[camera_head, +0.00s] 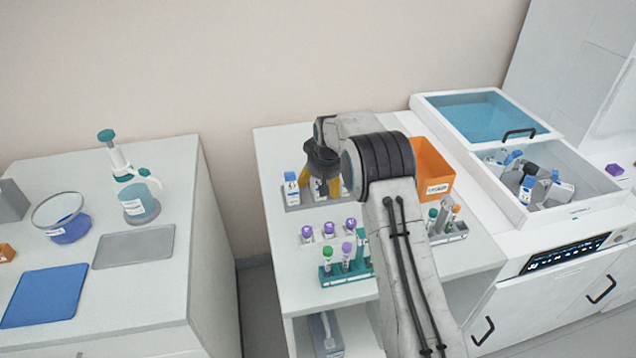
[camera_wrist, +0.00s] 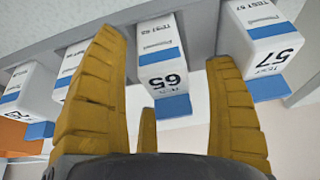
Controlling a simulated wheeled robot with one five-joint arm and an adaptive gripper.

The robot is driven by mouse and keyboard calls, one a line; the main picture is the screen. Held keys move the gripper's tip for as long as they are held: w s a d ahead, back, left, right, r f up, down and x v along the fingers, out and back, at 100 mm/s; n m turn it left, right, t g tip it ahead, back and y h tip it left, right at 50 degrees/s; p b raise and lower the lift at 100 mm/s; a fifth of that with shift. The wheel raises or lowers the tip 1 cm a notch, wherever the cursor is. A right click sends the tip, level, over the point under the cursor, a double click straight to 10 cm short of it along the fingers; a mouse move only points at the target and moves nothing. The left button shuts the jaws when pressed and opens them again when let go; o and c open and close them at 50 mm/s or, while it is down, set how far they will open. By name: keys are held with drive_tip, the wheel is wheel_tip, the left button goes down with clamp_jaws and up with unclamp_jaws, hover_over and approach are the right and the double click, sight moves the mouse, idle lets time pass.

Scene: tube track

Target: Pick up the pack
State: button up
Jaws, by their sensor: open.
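My gripper (camera_head: 326,184) is open, pointing down over the row of packs at the back of the middle table. In the wrist view my yellow fingers (camera_wrist: 164,52) spread to either side of a white pack (camera_wrist: 160,62) with a blue end, marked 65. Whether they touch it I cannot tell. A pack marked 57 (camera_wrist: 268,48) is beyond the right finger. Two more packs (camera_wrist: 30,88) are on the left, one partly behind the left finger. In the head view the leftmost pack (camera_head: 291,190) stands clear; my gripper and arm partly hide the others.
Purple-capped tubes (camera_head: 330,232) and a green tube rack (camera_head: 345,277) stand in front of the packs. An orange bin (camera_head: 433,170) and a grey rack (camera_head: 455,232) are right of my arm. A white chest (camera_head: 560,215) with an open compartment stands farther right.

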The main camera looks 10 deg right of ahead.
drive_tip(key=shift+c, duration=0.3)
drive_tip(key=c, duration=1.2)
drive_tip(key=shift+c, duration=0.6)
drive_tip(key=shift+r, duration=0.1)
